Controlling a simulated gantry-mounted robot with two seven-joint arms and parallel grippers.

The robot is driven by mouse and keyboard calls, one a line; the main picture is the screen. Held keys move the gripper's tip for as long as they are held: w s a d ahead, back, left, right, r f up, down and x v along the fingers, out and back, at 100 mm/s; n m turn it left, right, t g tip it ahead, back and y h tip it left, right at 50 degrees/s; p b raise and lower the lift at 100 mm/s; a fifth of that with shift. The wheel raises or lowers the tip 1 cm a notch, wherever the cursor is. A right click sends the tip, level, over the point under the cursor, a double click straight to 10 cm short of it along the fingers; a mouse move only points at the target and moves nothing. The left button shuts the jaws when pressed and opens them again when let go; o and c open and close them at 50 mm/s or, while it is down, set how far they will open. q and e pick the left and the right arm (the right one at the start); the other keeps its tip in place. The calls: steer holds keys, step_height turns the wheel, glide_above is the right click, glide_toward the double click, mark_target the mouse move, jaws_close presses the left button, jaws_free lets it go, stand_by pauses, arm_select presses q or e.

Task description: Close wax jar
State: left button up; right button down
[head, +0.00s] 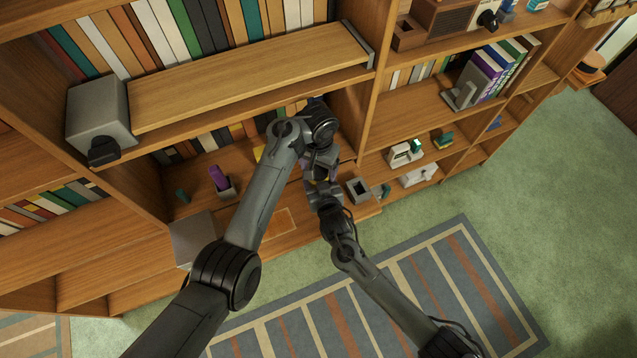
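My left arm reaches up from the bottom left and bends down at its wrist, so my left gripper (319,164) points down in front of the lower shelf. My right arm comes up from the bottom right, and my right gripper (321,186) is just below the left one. The two grippers meet or nearly meet. I cannot make out the fingers of either gripper. No wax jar shows clearly elsewhere.
A wooden board (250,75) lies between grey clamp blocks (99,113) on the shelf. A purple item (219,178) in a grey holder and an open grey box (358,190) stand on the lower surface. A striped rug (440,280) covers the floor below.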

arm_select(q)
steer(key=shift+r, duration=2.25)
steer(key=shift+c, duration=0.3)
steer(key=n, duration=0.3)
steer(key=shift+a+r, duration=0.15)
steer(key=shift+a, duration=0.05)
steer(key=n, duration=0.1)
steer(key=r+n, duration=0.1)
steer(key=n, duration=0.1)
steer(key=shift+a, duration=0.1)
steer(key=r+n, duration=0.1)
steer(key=n, duration=0.2)
steer(key=shift+r, duration=0.2)
steer(key=shift+d+r+n, duration=0.35)
steer(key=shift+r+n, duration=0.05)
